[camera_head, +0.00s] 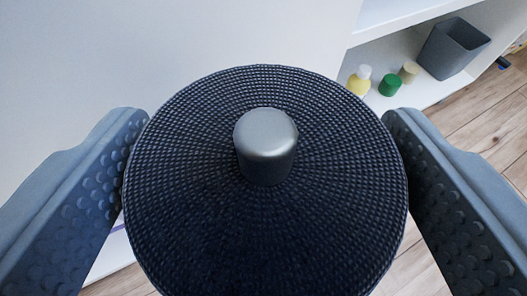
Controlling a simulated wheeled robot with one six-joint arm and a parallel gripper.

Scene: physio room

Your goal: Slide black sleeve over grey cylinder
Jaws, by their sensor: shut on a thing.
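The black sleeve (330,215), round with a fine ribbed texture, fills the middle of the view. My gripper (264,195) is shut on it, with one studded finger pressed against its left side and the other against its right side. The grey cylinder (266,135), smooth and rounded at the top, shows at the middle of the sleeve. Its top end stands out and the dark sleeve surrounds it. The cylinder's lower part is hidden, so I cannot tell how deep it sits in the sleeve or what it stands on.
A white shelf unit at the upper right holds a grey bin (454,48), a green container (390,85), a yellow bottle with a white cap (359,82) and a small beige item (410,71). A plain white surface (150,50) fills the upper left. Wooden floor (490,130) shows at the right.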

